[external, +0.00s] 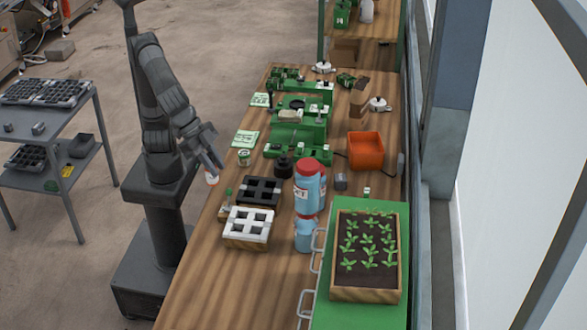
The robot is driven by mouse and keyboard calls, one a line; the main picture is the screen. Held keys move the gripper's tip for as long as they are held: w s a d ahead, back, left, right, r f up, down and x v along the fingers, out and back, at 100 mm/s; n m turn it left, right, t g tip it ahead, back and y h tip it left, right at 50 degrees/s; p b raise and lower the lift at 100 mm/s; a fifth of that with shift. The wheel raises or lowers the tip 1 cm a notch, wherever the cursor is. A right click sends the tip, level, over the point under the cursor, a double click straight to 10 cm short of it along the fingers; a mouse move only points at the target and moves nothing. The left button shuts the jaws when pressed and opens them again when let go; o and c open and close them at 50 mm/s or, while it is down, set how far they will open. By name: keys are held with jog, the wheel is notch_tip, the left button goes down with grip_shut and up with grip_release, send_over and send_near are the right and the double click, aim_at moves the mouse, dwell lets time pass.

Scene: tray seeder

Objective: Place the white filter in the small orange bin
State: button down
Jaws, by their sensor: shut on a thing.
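My gripper (212,160) is at the table's left edge, pointing down, its fingers closed. A small white thing with a reddish part (211,177) shows just below the fingertips and appears held. It is too small to tell surely whether it is the white filter. The small orange bin (366,137) stands on the right part of the table, right of the green machine, and is well apart from my gripper. Its visible inside looks empty.
Green machines (300,133) stand on the wooden table (190,290) between my gripper and the bin. Blue bottles with red caps (308,190), a black tray (262,191) and a white tray (249,225) stand nearer. A planter (365,295) with seedlings is at front right.

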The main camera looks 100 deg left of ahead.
jog(key=w+a+n+y, duration=0.3)
jog(key=w+a+n, duration=0.2)
jog(key=w+a, duration=1.5)
jog(key=w+a+n+y, duration=0.1)
jog(key=w+a, duration=0.3)
jog(key=a, duration=0.5)
jog(key=w+a+f+n, duration=0.15)
jog(key=w+a, duration=0.25)
jog(key=a, duration=0.5)
jog(key=w+a+r+n+y, duration=0.15)
jog(key=w+a, duration=0.25)
jog(key=a, duration=0.5)
notch_tip(320, 180, down, 12)
jog(key=w+a+f, duration=0.3)
jog(key=a+f, duration=0.8)
jog(key=shift+w+g, duration=0.3)
jog(key=shift+g, duration=0.1)
jog(key=shift+a+h, duration=0.1)
jog(key=shift+h, duration=0.15)
